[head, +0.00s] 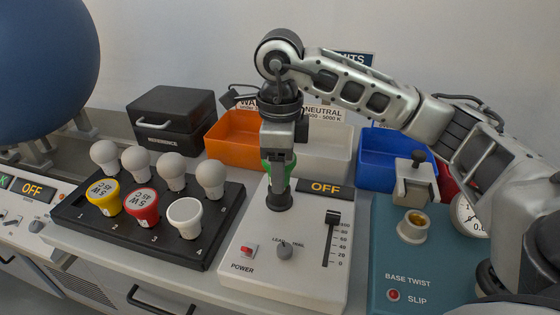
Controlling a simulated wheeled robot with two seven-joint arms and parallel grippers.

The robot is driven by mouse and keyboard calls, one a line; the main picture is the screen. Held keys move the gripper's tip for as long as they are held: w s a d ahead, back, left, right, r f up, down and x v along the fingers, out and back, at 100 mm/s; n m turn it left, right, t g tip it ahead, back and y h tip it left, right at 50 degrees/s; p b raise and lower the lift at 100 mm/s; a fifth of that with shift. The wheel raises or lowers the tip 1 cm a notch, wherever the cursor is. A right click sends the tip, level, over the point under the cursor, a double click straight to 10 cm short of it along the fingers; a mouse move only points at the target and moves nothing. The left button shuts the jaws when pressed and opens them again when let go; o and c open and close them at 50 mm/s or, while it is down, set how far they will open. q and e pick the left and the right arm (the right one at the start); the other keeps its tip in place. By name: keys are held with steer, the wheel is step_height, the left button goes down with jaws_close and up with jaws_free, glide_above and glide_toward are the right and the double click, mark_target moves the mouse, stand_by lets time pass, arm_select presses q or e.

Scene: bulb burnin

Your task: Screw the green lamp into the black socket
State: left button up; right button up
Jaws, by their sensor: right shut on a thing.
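The green lamp (279,177) stands upright at the black socket (279,201) on the white test box. Its lower end meets the top of the socket; how deep it sits I cannot tell. My right gripper (277,158) comes down from above and is shut on the green lamp, hiding its upper part. My left gripper is not in view.
The white test box (250,265) has a power switch, knob, slider and OFF display. A black rack (75,212) at left holds several lamps. Orange (228,142), white and blue bins (375,155) stand behind. A teal base twist tester (385,240) is at right.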

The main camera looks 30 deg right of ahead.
steer(key=m, duration=0.5)
steer(key=shift+m+p, duration=0.3)
steer(key=shift+p, duration=0.1)
steer(key=m, duration=0.2)
steer(key=shift+m, duration=0.3)
steer(key=o, duration=0.9)
steer(key=shift+c, duration=0.2)
